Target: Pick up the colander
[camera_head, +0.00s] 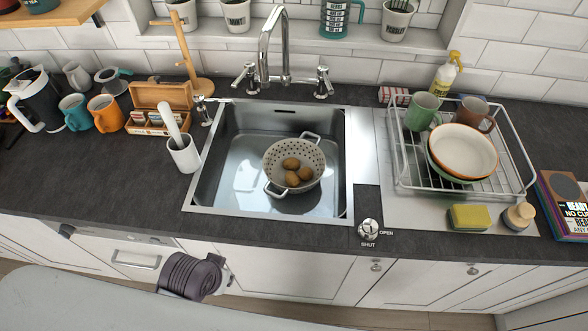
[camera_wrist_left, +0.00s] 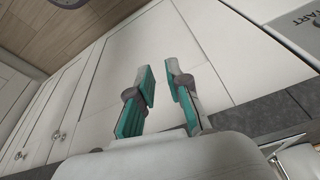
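The colander (camera_head: 294,165) is a pale, perforated bowl with two loop handles, one at its upper right and one at its lower left. It sits inside the steel sink (camera_head: 232,185) and holds several brown potatoes (camera_head: 291,164). My left gripper (camera_wrist_left: 158,72) shows in the left wrist view, open and empty, its teal-padded fingers apart in front of white cabinet fronts. The colander is not in that view. In the head view a dark, rounded part of my arm shows low in front of the counter, well away from the colander. My right gripper is not in view.
A chrome faucet (camera_head: 270,45) stands behind the sink. A white utensil cup (camera_head: 184,155) stands at the sink's left edge. A dish rack (camera_head: 520,165) with bowls and mugs is on the right, with a yellow sponge (camera_head: 469,217) in front.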

